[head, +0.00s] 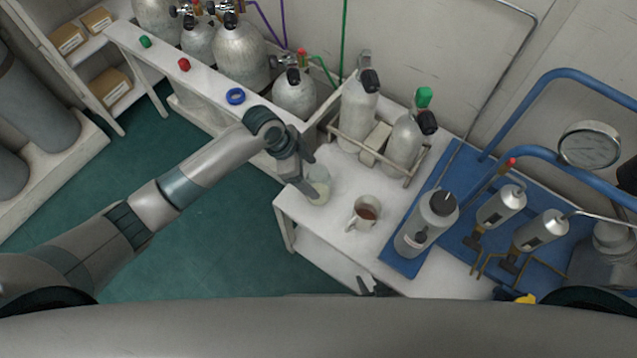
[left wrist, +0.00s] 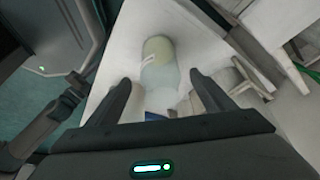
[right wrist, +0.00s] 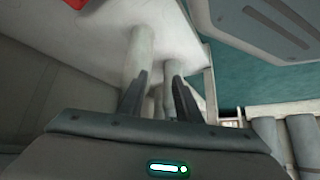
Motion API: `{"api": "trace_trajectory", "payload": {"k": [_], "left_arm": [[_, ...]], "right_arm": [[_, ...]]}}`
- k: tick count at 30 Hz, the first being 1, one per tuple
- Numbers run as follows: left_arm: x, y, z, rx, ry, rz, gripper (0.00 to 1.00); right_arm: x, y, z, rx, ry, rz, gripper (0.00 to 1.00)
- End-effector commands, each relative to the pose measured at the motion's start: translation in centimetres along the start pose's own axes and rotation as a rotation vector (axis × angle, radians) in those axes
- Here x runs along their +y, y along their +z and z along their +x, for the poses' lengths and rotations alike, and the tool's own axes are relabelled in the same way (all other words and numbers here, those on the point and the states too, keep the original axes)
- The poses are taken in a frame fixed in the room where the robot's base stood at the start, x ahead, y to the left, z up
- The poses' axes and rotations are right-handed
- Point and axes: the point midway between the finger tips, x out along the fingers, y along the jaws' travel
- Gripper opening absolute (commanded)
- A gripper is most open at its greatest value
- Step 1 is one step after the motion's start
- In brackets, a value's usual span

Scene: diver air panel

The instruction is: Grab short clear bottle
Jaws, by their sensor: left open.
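The short clear bottle (head: 319,184) has pale contents and stands near the left corner of the white bench (head: 335,232). My left gripper (head: 303,178) is right beside it, fingers open. In the left wrist view the bottle (left wrist: 159,75) lies ahead, between the lines of the open fingers (left wrist: 160,88). I see no finger closed on it. Part of the bottle is hidden behind my gripper in the head view. My right gripper (right wrist: 160,85) is open and empty in its wrist view, with table legs beyond. Only dark tips, likely its own, show at the bottom of the head view.
A mug (head: 364,212) with brown liquid stands right of the bottle. Behind are grey cylinders in a rack (head: 375,155). Bench space is bare around the mug.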

Motion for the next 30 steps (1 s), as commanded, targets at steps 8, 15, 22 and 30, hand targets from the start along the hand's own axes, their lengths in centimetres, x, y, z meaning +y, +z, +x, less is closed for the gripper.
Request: {"api": "trace_trajectory", "payload": {"k": [8, 15, 22, 30], "left_arm": [[0.0, 0.0, 0.4, 0.001, -0.001, 0.0, 0.75], [0.0, -0.1, 0.8, 0.001, 0.0, -0.001, 0.75], [0.1, -0.2, 3.1, 0.0, 0.002, -0.002, 0.75], [0.0, -0.1, 5.5, 0.001, 0.0, 0.0, 0.75]], "right_arm": [[-0.3, 0.9, -0.1, -0.016, -0.001, 0.005, 0.31], [-0.1, 1.0, -0.4, -0.019, 0.002, 0.008, 0.31], [0.4, 2.1, -0.9, -0.053, 0.007, 0.003, 0.31], [1.4, 4.2, -1.2, -0.097, 0.015, -0.005, 0.31]]}}
